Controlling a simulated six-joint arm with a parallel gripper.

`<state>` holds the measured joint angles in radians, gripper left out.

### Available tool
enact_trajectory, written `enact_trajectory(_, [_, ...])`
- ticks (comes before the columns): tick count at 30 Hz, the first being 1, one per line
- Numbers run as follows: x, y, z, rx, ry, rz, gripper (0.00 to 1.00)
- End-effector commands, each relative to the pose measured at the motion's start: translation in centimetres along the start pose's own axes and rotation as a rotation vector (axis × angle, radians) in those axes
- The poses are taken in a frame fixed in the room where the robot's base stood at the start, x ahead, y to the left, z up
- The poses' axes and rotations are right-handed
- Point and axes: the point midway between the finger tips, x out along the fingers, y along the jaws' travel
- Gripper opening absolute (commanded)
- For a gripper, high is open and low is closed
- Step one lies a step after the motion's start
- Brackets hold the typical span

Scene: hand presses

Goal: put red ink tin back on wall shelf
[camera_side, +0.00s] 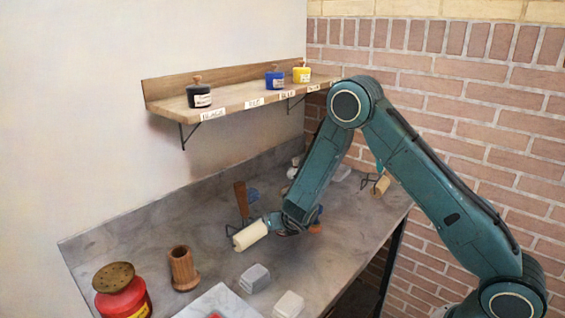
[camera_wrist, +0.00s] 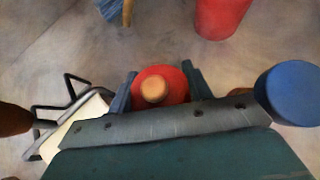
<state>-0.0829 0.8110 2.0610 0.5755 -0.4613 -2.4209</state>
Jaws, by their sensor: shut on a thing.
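The red ink tin (camera_wrist: 183,84), with a pale wooden knob on its lid, is between the two fingers of my gripper (camera_wrist: 160,88) in the wrist view. My gripper is shut on it. In the side view my gripper (camera_side: 290,226) is low over the bench, beside the cream roller, and hides the tin. I cannot tell whether the tin touches the bench. The wall shelf (camera_side: 235,104) holds a black tin (camera_side: 199,96) at the left, a blue tin (camera_side: 275,80) and a yellow tin (camera_side: 301,75) farther right. Bare shelf lies between the black and blue tins, above a small label.
The cream roller (camera_side: 250,236) with wire frame lies close to my gripper. A red can with brass top (camera_side: 123,295), a wooden cup (camera_side: 182,268) and grey blocks (camera_side: 255,278) stand at the front. The wrist view shows a blue round thing (camera_wrist: 291,92) at right. Shelf brackets (camera_side: 186,137) hang below.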

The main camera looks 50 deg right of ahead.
Motion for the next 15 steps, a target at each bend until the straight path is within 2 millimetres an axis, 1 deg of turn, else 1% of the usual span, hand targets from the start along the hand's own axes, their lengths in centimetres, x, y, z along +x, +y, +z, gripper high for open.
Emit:
enact_trajectory(6, [0.19, 0.02, -0.17, 0.000, -0.002, 0.000, 0.19])
enact_trajectory(7, [0.18, 0.01, -0.21, 0.000, 0.000, 0.000, 0.55])
enact_trajectory(8, [0.17, 0.01, -0.20, 0.000, 0.000, 0.000, 0.59])
enact_trajectory(15, [0.16, 0.01, -0.20, 0.000, 0.000, 0.000, 0.59])
